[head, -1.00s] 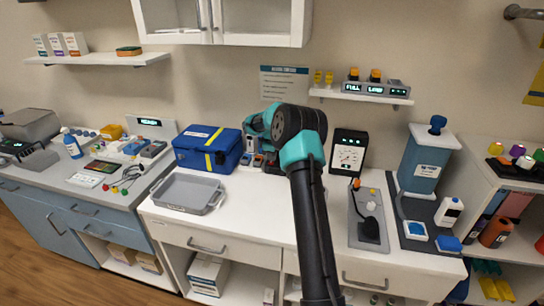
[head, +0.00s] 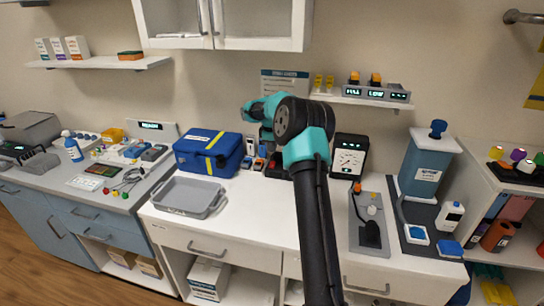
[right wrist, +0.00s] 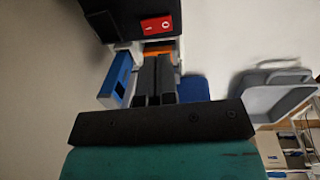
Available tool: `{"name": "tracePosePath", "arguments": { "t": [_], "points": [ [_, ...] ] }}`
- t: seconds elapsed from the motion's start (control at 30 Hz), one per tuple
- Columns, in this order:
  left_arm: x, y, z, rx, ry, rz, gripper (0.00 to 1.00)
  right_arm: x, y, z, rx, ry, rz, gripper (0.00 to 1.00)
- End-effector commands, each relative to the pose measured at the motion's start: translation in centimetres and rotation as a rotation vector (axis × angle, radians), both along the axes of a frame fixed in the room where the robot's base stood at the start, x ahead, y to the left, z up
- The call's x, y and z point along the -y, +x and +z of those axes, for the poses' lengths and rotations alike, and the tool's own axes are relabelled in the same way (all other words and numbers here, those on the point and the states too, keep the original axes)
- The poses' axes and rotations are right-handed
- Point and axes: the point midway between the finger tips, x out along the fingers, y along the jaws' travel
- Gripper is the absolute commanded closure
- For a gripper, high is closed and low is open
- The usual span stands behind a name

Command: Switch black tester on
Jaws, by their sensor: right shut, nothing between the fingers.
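A black box with a red rocker switch (right wrist: 157,25) marked I and O is at the top of the right wrist view. In the head view a black box (head: 277,168) behind my right arm is mostly hidden, and its switch cannot be made out. My right gripper (right wrist: 158,60) is shut and empty, its fingertips just below the red switch and in front of an orange part (right wrist: 158,47). Whether they touch anything cannot be told. A blue device (right wrist: 116,78) stands left of the fingers. My left gripper is not in view.
A black meter (head: 350,157) with a white face stands right of my right arm. A blue case (head: 208,152) and a grey tray (head: 188,195) lie to the left. A grey panel (head: 368,215) with a black lever is at the right. Bare white counter (head: 258,215) lies in front.

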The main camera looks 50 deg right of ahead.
Motion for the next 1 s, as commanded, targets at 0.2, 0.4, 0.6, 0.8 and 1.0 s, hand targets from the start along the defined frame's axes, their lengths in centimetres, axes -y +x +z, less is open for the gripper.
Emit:
{"name": "tracePosePath", "arguments": {
  "t": [0.2,0.4,0.6,0.8,1.0],
  "points": [
    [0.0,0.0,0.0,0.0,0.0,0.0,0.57,-0.5,-0.2,4.1,0.002,-0.001,0.0,1.0],
    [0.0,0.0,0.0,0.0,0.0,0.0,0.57,-0.8,-0.3,6.2,0.0,0.0,0.0,1.0],
    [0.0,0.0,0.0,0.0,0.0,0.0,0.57,-0.9,-0.4,6.6,0.0,0.0,0.0,1.0],
    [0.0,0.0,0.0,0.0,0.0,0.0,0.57,-0.7,-0.3,6.6,0.001,-0.003,0.0,1.0],
    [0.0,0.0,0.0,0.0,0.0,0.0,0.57,0.5,0.3,6.5,0.021,-0.039,0.002,1.0]
  ]
}}
